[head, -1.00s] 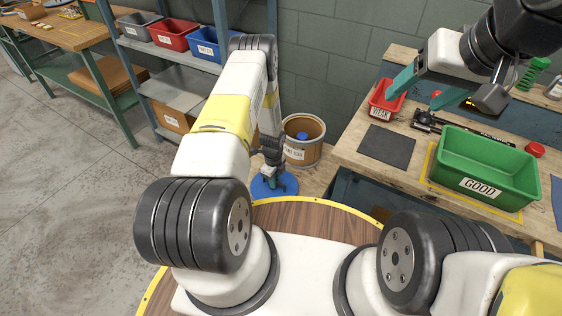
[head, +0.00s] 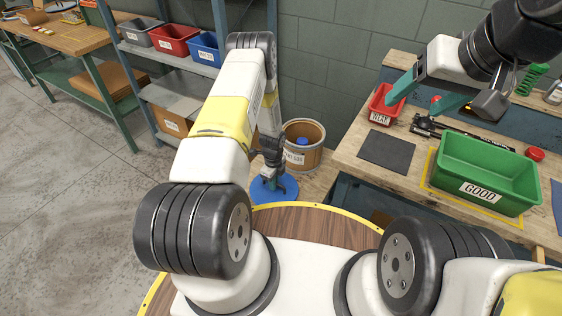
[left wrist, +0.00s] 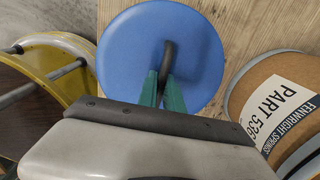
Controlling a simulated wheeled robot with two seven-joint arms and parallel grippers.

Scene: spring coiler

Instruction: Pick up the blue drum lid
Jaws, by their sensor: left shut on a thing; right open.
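The blue drum lid (head: 262,193) is a flat round disc, low down beside the open drum in the head view. In the left wrist view the blue lid (left wrist: 130,50) fills the top middle and has a dark handle (left wrist: 168,55) standing at its centre. My left gripper (head: 274,180) is over the lid; in the wrist view its teal fingers (left wrist: 161,88) are shut on the handle. I cannot tell whether the lid is clear of the wooden surface under it. My right gripper (head: 416,103) is open and empty above the workbench, by the red WEAK bin (head: 384,105).
The open brown drum (head: 303,158), with a blue thing inside, stands right beside the lid. The workbench (head: 350,150) at right holds a green GOOD bin (head: 490,172) and a dark mat (head: 387,151). Shelves with bins (head: 172,40) stand behind at left. The left floor is clear.

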